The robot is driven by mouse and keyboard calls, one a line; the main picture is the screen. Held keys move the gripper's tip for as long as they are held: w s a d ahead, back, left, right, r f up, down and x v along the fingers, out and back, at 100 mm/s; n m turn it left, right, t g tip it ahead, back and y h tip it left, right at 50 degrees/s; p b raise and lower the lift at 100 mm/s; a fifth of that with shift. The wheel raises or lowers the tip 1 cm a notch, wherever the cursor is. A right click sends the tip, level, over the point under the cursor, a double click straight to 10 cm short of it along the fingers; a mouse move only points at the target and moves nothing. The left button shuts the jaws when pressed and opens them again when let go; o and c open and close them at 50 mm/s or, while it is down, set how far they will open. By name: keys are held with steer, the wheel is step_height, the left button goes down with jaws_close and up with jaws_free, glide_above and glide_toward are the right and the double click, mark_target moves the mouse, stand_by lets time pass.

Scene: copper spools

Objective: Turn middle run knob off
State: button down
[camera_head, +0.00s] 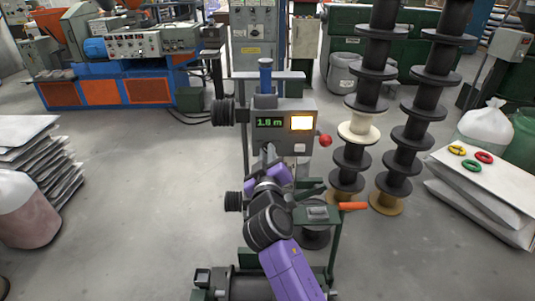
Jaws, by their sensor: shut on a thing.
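A grey control box (285,111) stands on a green frame in the middle of the view. It has a green display (269,122) reading 1.8 m and a lit pale yellow panel (301,122). A small knob or button (300,147) shows at its lower right. My gripper (268,153) is at the lower middle of the box face, shut on the middle run knob. The knob is hidden behind my fingers, so I cannot tell how it is turned.
A red ball-ended handle (325,140) sticks out at the box's right side. An orange handle (353,206) is lower right. Stacks of black spools (363,100) stand to the right. The grey floor (150,190) is clear on the left.

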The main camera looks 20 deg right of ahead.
steer(key=c, duration=1.4)
jaws_free()
steer(key=shift+c, duration=0.2)
steer(key=shift+s, duration=0.1)
steer(key=v, duration=0.7)
steer(key=shift+s+a, duration=0.15)
steer(key=shift+s, duration=0.1)
